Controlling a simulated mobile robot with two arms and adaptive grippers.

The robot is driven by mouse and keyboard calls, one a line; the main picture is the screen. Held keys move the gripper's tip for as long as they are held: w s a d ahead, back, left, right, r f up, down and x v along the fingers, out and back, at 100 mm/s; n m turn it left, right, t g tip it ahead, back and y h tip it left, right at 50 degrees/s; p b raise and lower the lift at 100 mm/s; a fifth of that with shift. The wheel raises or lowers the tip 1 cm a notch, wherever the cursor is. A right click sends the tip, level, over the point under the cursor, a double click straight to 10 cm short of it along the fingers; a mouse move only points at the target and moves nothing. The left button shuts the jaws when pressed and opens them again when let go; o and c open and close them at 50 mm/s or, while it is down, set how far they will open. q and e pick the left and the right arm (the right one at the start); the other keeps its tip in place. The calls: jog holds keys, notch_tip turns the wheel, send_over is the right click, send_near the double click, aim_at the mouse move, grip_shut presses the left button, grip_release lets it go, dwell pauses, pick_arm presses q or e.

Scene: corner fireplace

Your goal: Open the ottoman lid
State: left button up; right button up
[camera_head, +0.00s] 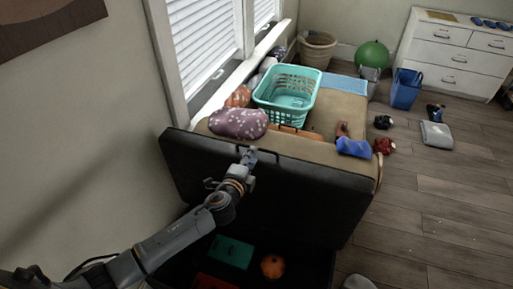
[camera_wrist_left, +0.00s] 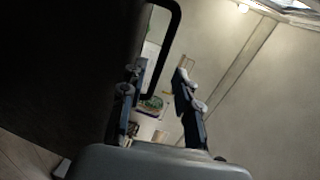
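The ottoman's dark lid (camera_head: 300,195) stands raised and steeply tilted in the head view. Below it the dark ottoman box is open, with a green item (camera_head: 230,252) and an orange round object (camera_head: 272,266) inside. My left gripper (camera_head: 248,157) is at the lid's upper edge, left of its middle. In the left wrist view, the two fingers (camera_wrist_left: 158,88) are apart. A black looped handle (camera_wrist_left: 177,35) reaches down between them, and I cannot tell whether they touch it. The dark lid fills the left side there. My right gripper is not in view.
Behind the lid, a tan surface bears a turquoise basket (camera_head: 287,91), a patterned purple cushion (camera_head: 238,123) and a blue item (camera_head: 353,147). A wall and window are close on the left. Small items and a blue bin (camera_head: 405,91) stand on the floor; the right foreground floor is mostly clear.

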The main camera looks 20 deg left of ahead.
pick_arm(q)
jog(key=w, duration=0.3)
jog(key=w+f, duration=0.1)
jog(key=w, duration=0.1)
jog(key=shift+w+d, duration=0.1)
jog(key=shift+w, duration=0.2)
grip_shut()
